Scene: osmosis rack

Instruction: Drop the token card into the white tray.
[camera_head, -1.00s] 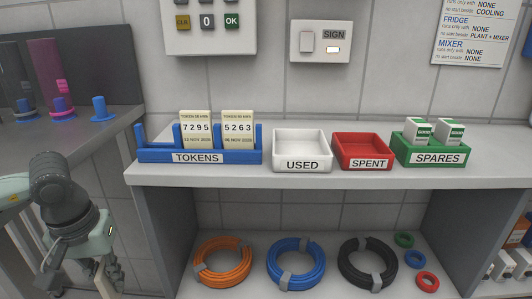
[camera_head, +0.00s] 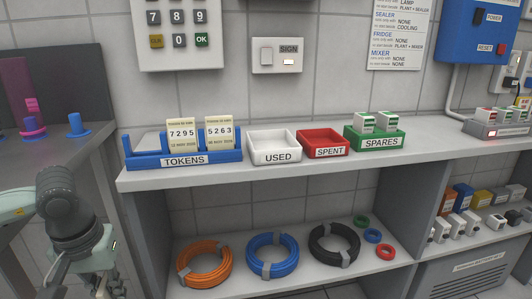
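Two cream token cards stand upright in the blue TOKENS rack: card 7295 (camera_head: 182,135) and card 5263 (camera_head: 219,132). The rack (camera_head: 138,164) has an open slot at its left end. The white tray (camera_head: 260,158), labelled USED, stands just right of the rack and looks empty. My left gripper (camera_head: 92,291) is at the bottom left edge, below the shelf and away from the cards and tray. Its fingertips are cut off or unclear, so I cannot tell whether it holds anything. My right gripper is not in view.
A red SPENT tray (camera_head: 318,151) and a green SPARES box (camera_head: 375,143) stand right of the white tray on the shelf (camera_head: 280,174). Coils lie on the lower shelf, including an orange coil (camera_head: 203,263).

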